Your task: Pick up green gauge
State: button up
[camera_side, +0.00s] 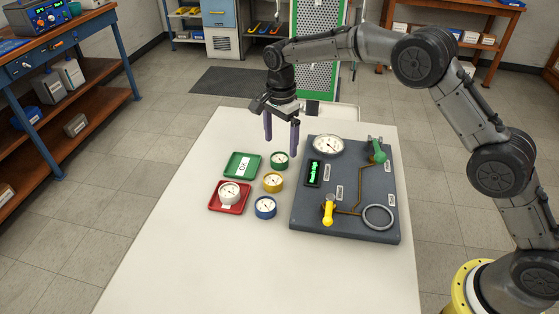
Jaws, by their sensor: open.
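The green gauge (279,160) is a small round dial with a green rim. It sits on the white table, right of the green tray and left of the dark test panel. My gripper (281,146) is open and points down, with its two purple fingers above and around the gauge's position in the picture. The fingers look empty. From this one view I cannot tell how high the fingertips are above the gauge, or whether they touch it.
A yellow gauge (273,182) and a blue gauge (265,207) stand in front of it. A white gauge (229,192) sits in a red tray (213,205); a green tray (238,174) lies behind. The dark panel (300,215) carries valves. The table's front (250,270) is clear.

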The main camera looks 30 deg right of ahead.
aim_at(279, 157)
jog(key=f, duration=0.5)
jog(key=shift+a+f, duration=0.1)
jog(key=shift+a, duration=0.1)
jog(key=c, duration=1.5)
